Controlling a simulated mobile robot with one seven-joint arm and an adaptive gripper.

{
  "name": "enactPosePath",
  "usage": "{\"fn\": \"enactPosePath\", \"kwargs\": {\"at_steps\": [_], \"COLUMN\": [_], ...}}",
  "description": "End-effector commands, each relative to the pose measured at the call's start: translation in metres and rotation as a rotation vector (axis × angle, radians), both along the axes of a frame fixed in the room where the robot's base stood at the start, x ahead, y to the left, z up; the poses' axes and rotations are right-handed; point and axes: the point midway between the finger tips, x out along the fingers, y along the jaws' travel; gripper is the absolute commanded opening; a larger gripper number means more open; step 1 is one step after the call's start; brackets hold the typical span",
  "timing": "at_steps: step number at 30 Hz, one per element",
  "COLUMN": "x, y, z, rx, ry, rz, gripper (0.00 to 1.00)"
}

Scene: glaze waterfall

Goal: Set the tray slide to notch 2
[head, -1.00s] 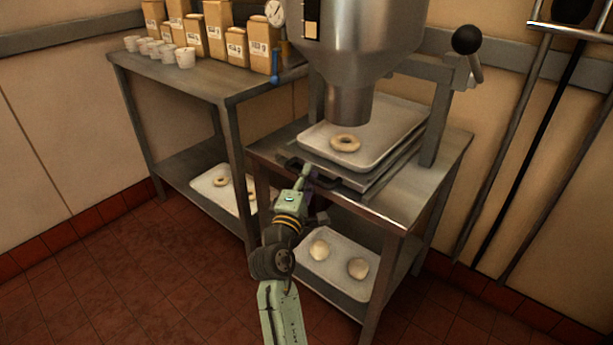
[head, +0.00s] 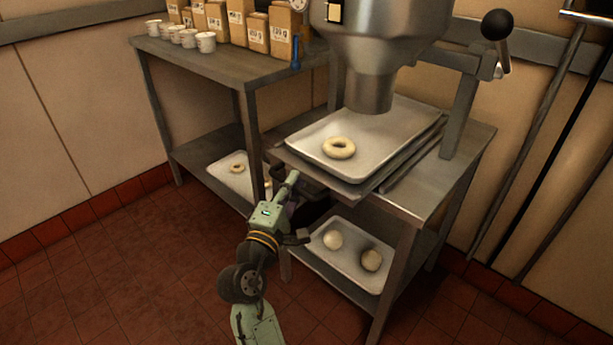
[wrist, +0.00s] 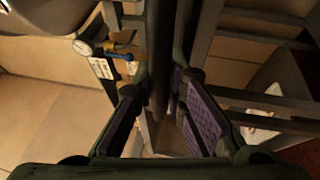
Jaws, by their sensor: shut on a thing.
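The tray slide (head: 350,190) is a flat metal plate under the hopper nozzle, sticking out past the front left edge of the steel table. A shallow metal tray (head: 385,135) lies on it with one pale dough ring (head: 339,147), which sits front left of the nozzle (head: 369,92). My gripper (head: 291,180) is at the slide's front left edge. In the wrist view a dark bar (wrist: 161,55), seemingly the slide's handle, runs between the fingers of my gripper (wrist: 160,92). The head view hides the grip itself. No notch marks can be made out.
A side table (head: 225,68) at left carries white cups and paper bags. A lever with a black knob (head: 496,24) rises at right. The floor at front left is clear.

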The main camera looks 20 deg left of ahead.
Motion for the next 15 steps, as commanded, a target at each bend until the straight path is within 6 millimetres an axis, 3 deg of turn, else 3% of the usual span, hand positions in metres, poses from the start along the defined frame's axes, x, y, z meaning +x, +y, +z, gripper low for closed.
{"fn": "enactPosePath", "kwargs": {"at_steps": [9, 10, 15], "x": [-0.002, -0.002, -0.0017], "y": [0.0014, 0.0014, 0.001], "z": [-0.0002, -0.0002, -0.0001], "rx": [0.002, 0.002, 0.002], "ry": [0.001, 0.001, 0.001], "rz": [0.003, 0.003, 0.002], "gripper": [0.0, 0.14, 0.21]}}
